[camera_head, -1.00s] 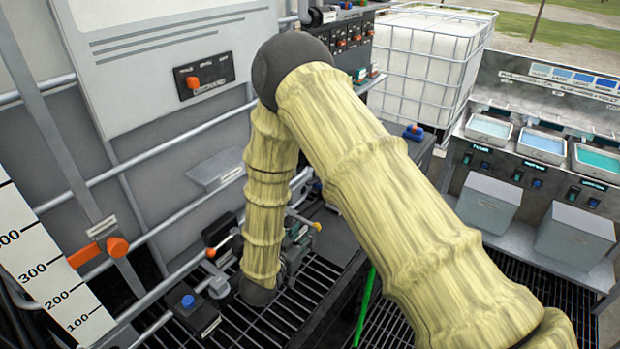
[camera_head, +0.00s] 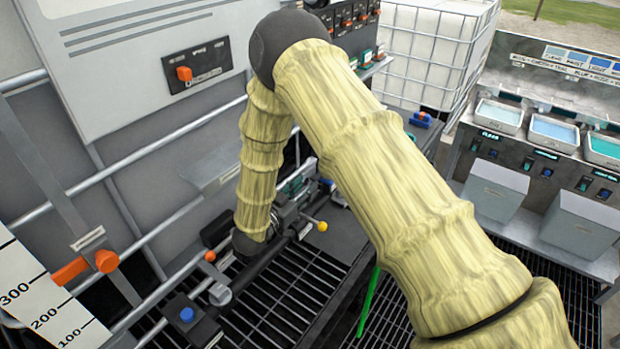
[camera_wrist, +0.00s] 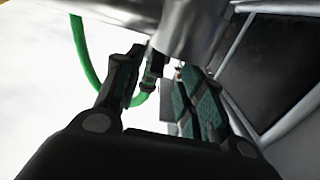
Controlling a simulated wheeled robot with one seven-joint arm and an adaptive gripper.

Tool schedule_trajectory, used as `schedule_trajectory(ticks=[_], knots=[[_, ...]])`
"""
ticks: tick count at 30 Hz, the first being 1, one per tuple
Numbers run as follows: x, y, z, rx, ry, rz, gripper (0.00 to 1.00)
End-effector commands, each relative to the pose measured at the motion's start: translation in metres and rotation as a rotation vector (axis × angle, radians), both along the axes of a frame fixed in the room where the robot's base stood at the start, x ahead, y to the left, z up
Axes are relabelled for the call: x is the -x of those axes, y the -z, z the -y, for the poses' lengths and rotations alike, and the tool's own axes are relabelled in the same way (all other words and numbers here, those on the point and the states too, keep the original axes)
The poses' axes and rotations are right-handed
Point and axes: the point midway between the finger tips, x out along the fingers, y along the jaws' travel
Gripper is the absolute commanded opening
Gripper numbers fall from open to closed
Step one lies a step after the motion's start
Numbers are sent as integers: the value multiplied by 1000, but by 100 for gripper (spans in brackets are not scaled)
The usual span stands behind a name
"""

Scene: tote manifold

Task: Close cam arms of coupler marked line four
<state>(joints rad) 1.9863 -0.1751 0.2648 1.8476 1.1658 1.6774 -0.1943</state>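My gripper (camera_wrist: 162,62) is open in the wrist view, its two dark, green-padded fingers apart. A dark coupler-like fitting (camera_wrist: 152,78) on the end of a green hose (camera_wrist: 88,60) shows between and beyond the fingers; I cannot tell whether they touch it. A grey metal cylinder (camera_wrist: 190,28) is close above the fingertips. No line-four mark is readable, and I cannot make out cam arms. In the head view, my arm hides most of the gripper area, beside a metal valve assembly with a yellow knob (camera_head: 322,226). The green hose (camera_head: 368,300) hangs lower right of it.
A pipe rail (camera_head: 155,238) and grey panel wall stand left of my arm. A blue-button box (camera_head: 187,314) and an orange knob (camera_head: 106,261) are at lower left. Dark grating (camera_head: 270,310) lies below. A caged white tank (camera_head: 435,55) and bins (camera_head: 495,188) stand at right.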

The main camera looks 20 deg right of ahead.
Motion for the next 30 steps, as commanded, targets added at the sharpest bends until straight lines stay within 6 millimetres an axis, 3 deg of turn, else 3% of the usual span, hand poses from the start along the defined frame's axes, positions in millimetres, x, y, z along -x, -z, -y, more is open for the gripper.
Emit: schedule_trajectory(ticks=[9, 20, 26, 30], knots=[[-19, -1, 24, 0, -2, 0, 39], [-21, 0, 25, -1, -4, 1, 39], [-21, 0, 25, -1, -4, 1, 3], [-21, 0, 25, -1, -4, 1, 0]])
